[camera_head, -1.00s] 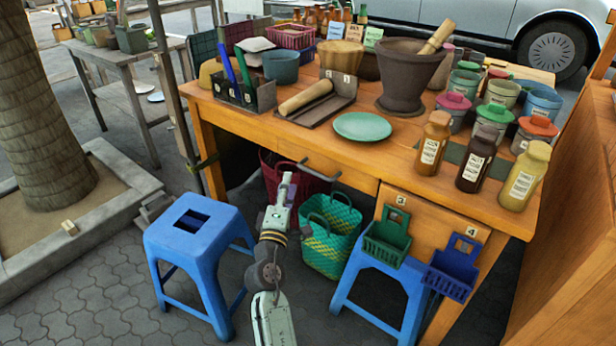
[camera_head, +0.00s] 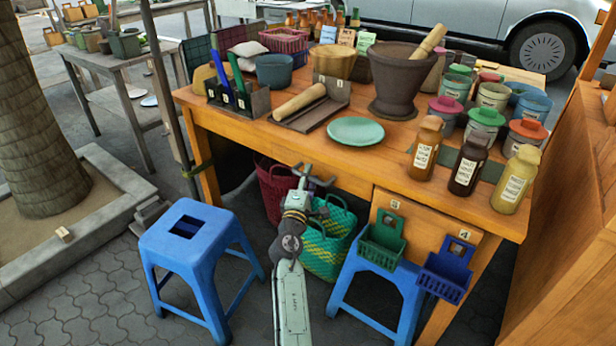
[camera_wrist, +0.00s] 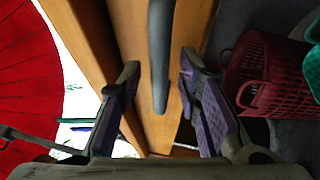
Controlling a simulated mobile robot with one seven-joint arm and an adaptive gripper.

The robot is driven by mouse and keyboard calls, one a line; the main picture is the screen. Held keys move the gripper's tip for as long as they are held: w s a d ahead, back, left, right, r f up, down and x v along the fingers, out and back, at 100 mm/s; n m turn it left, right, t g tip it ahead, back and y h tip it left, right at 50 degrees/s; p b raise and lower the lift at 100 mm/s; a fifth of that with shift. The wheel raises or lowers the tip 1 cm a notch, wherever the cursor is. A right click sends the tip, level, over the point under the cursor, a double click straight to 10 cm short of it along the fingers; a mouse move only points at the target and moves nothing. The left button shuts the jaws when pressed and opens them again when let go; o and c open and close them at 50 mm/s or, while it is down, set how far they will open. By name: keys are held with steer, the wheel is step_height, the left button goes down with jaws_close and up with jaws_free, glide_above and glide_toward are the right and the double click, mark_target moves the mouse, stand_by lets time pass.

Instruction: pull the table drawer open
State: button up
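The orange wooden table (camera_head: 190,99) has a drawer (camera_head: 349,184) under its front edge. The drawer's dark grey bar handle (camera_wrist: 160,55) shows in the wrist view, running down between my two fingers against the orange drawer front (camera_wrist: 132,40). My gripper (camera_head: 314,178) is at the drawer front in the head view and hides most of the handle there. In the wrist view my gripper (camera_wrist: 159,70) is open, one finger on each side of the handle, with visible gaps between fingers and bar. The drawer looks shut.
A blue stool (camera_head: 196,240) stands left of my arm. A red basket (camera_head: 274,190) and a green woven basket (camera_head: 327,250) stand below the drawer. A second blue stool (camera_head: 378,285) and hanging green (camera_head: 383,243) and blue (camera_head: 446,273) caddies are to the right.

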steer(key=shift+w, duration=0.1)
jaws_close()
stand_by(0.3)
stand_by(0.5)
